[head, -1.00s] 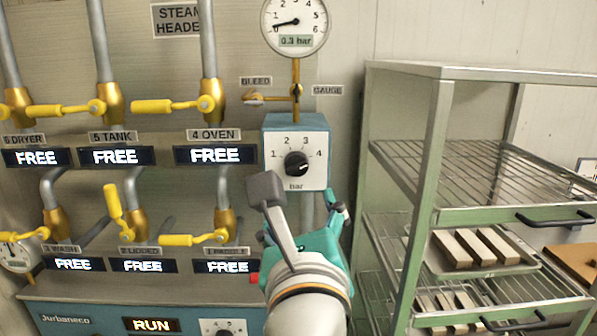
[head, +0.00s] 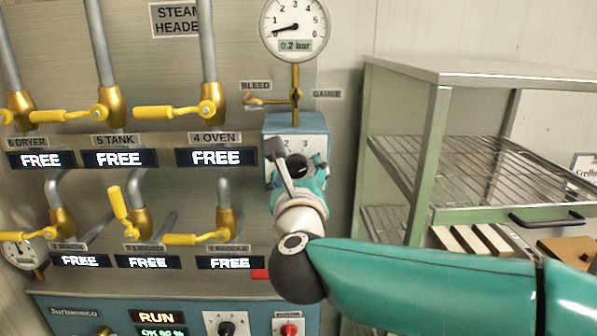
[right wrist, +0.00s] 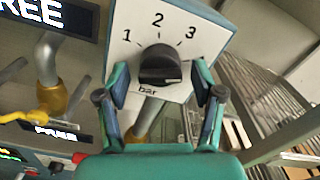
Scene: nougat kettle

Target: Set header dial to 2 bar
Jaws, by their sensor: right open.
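The header dial is a black knob (right wrist: 160,66) on a white scale plate marked in bar, on a blue box (head: 296,122) below the gauge. In the right wrist view the figures 1, 2 and 3 show above the knob; its exact setting is unclear. My right gripper (right wrist: 160,88) is open, with one finger on each side of the knob and gaps between. In the head view the gripper (head: 298,168) covers much of the scale plate. The round gauge (head: 294,28) reads 0.2 bar. My left gripper is not in view.
Yellow-handled valves (head: 172,112) and several FREE displays (head: 216,157) fill the panel to the left. A red button (head: 288,330) and a smaller dial (head: 227,328) sit below. A metal rack (head: 450,72) with trays stands close on the right.

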